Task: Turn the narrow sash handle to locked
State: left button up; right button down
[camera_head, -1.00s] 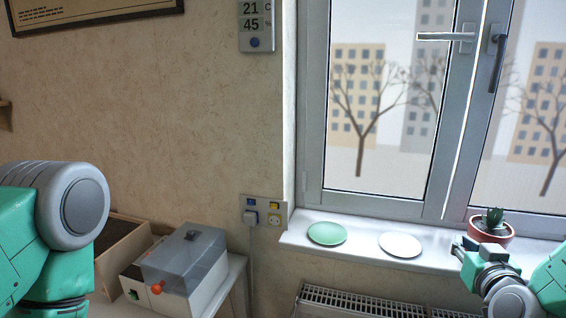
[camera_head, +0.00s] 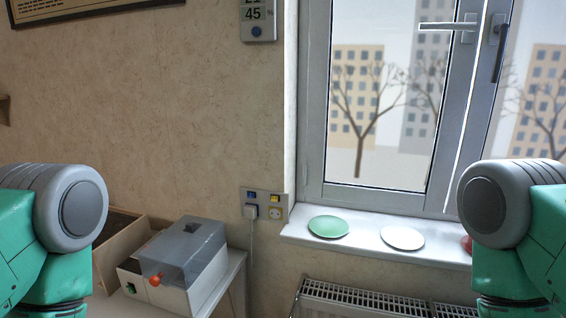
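The window has two handles. A pale silver handle (camera_head: 446,26) on the left sash (camera_head: 312,100) lies level, its lever pointing left from its base. A dark handle (camera_head: 498,55) on the right sash hangs down, slightly tilted. The right sash runs out of the picture, so I cannot tell from the widths which sash is narrower. Neither handle is touched by anything in view. Only upper parts of my two arms show, at the lower left and lower right. Both grippers are out of the picture.
A green plate (camera_head: 328,226) and a white plate (camera_head: 402,238) lie on the windowsill (camera_head: 366,226). My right arm hides most of a reddish pot (camera_head: 466,244). A radiator (camera_head: 370,300) is below. A box with a clear grey lid (camera_head: 184,250) stands at lower left.

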aim_at(469, 27)
jog(key=z, duration=0.9)
